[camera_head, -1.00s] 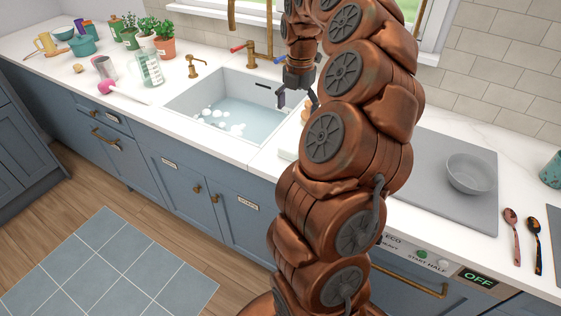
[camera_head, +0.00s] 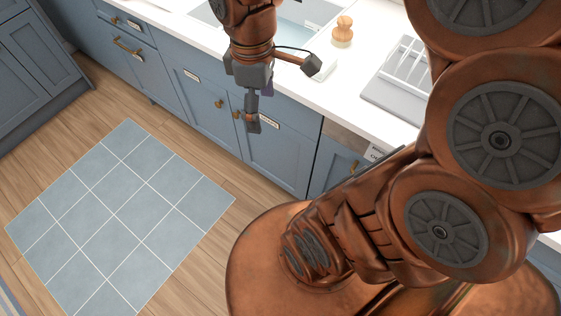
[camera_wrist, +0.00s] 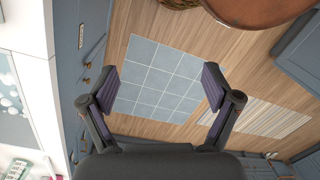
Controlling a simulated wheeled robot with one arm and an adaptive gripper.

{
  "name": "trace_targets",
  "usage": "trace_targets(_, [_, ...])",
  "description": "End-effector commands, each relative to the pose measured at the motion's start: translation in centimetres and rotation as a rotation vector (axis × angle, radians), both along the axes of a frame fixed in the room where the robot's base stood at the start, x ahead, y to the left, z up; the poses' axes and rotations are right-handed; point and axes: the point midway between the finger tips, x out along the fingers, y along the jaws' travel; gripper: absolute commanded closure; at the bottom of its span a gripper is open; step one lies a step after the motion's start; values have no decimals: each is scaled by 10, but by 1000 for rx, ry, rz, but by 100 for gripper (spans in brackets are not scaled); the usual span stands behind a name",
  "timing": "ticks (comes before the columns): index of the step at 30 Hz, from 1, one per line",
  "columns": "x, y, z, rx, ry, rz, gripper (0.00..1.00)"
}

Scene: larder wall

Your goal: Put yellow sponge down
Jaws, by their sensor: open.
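No yellow sponge shows in either current view. My gripper (camera_head: 283,94) hangs in front of the counter edge by the sink, with its fingers spread wide. In the wrist view my gripper (camera_wrist: 161,88) is open, with nothing between its fingers. Beyond them are the wooden floor and the blue tiled mat (camera_wrist: 158,80). A pale flat item (camera_head: 324,72) lies on the counter behind one finger. It is partly hidden, and I cannot tell what it is.
The sink (camera_head: 308,14) is behind my gripper. A wooden-handled brush (camera_head: 343,32) stands on the counter to its right, beside a grey drying rack (camera_head: 393,98). Blue cabinets (camera_head: 200,115) with brass handles run below. The floor mat (camera_head: 120,215) is clear.

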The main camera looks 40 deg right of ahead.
Motion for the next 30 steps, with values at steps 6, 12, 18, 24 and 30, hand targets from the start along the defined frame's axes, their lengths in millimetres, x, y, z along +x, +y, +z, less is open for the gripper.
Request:
trace_targets(6, [-67, 25, -25, -57, 51, -404, 12])
trace_targets(12, [-100, 32, -40, -90, 74, -647, 12])
trace_targets(18, [-106, 34, -42, -96, 77, -705, 12])
trace_targets(24, [-106, 34, -42, -96, 77, -703, 12])
trace_targets(30, [-106, 34, -42, -96, 78, -701, 12])
